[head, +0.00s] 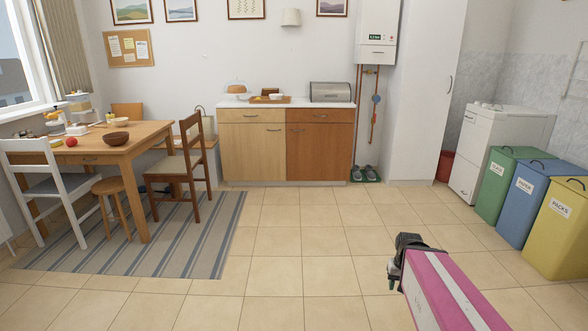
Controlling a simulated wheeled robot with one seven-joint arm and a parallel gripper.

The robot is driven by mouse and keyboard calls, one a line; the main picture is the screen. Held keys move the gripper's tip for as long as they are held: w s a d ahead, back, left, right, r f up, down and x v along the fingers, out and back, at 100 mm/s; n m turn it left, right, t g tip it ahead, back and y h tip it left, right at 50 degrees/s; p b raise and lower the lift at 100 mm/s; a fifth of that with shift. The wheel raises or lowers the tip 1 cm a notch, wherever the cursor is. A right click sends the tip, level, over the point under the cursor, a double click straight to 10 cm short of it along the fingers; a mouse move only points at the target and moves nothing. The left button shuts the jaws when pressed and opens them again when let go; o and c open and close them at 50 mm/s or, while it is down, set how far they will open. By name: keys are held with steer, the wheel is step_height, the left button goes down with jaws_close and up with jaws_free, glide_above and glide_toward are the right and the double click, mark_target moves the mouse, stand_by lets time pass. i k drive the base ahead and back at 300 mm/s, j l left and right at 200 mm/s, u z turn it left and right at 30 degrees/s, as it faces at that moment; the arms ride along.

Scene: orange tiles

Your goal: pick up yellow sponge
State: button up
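I cannot make out a yellow sponge for certain. A small yellow item (56,143) lies at the left end of the wooden table (140,137), beside a red round item (71,142); it is too small to identify. My gripper (393,274) is at the lower right, above the tiled floor and far from the table. My pink arm runs from it to the bottom edge. The fingers are small and dark, so their opening cannot be told.
A white chair (45,178), a stool (111,187) and a brown chair (183,175) stand around the table on a striped rug (190,238). A cabinet (255,150) stands at the back wall. Coloured bins (512,180) line the right side. The middle floor is clear.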

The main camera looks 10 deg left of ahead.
mark_target(54, 143)
steer(key=j+z, duration=0.35)
steer(key=j, duration=0.9)
steer(key=j+z, duration=0.1)
steer(key=j, duration=1.35)
steer(key=k+j+z, duration=0.1)
steer(key=j, duration=1.3)
steer(key=j+u, duration=0.1)
steer(key=j, duration=0.95)
steer(key=i+j, duration=0.1)
steer(key=j, duration=0.95)
steer(key=i+j+u, duration=0.15)
steer(key=j, duration=0.9)
steer(key=j+u, duration=0.2)
steer(key=j, duration=1.3)
